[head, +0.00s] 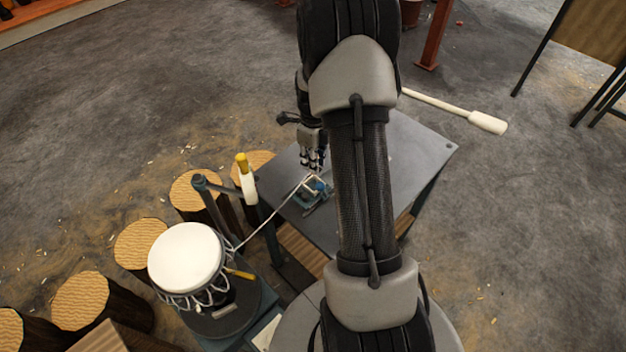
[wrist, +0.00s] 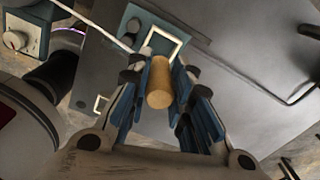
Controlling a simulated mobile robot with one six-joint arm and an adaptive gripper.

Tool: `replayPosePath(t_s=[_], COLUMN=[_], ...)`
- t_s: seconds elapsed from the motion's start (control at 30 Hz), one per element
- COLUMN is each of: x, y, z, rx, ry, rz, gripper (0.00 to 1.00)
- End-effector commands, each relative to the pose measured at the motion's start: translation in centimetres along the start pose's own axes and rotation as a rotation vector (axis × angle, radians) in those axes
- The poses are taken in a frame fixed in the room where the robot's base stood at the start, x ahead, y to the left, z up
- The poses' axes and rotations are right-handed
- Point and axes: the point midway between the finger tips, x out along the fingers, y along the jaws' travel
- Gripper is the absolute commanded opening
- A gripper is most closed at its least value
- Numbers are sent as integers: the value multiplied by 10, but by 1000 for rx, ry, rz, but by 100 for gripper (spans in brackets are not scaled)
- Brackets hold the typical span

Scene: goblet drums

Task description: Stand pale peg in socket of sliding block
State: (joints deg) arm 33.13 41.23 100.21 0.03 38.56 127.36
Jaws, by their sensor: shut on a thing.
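My gripper (wrist: 160,90) is shut on the pale peg (wrist: 160,82), a tan cylinder seen nearly end-on between the blue-padded fingers in the wrist view. In the head view my gripper (head: 312,160) is low over the grey table, just above a small blue block (head: 314,196); the peg is not clear there. In the wrist view the blue block (wrist: 134,20) lies beyond the fingertips, with a white square outline (wrist: 165,38) on it. The peg overlaps the near end of this outline. The socket's opening is hidden, and I cannot tell whether the peg touches the block.
The grey table (head: 425,150) has free room at right. A white-headed drum (head: 186,257) stands at lower left, with a pale cord (head: 265,222) running to the block. A yellow-tipped upright tool (head: 247,182) stands at the table's left. A pale mallet (head: 487,122) is at the right.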

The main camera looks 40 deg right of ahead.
Motion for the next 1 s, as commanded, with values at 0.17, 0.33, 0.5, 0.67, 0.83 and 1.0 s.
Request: replayPosePath(t_s=[0.17,0.33,0.5,0.67,0.83,1.0], x=[29,38,65,75,74,78], y=[0,0,0,-1,0,0], z=[0,0,0,0,0,0], rx=[0,0,0,0,0,0], ry=[0,-1,0,-1,-1,-1], rz=[0,-1,1,-2,-2,-1], gripper=[4,4,4,4,4,21])
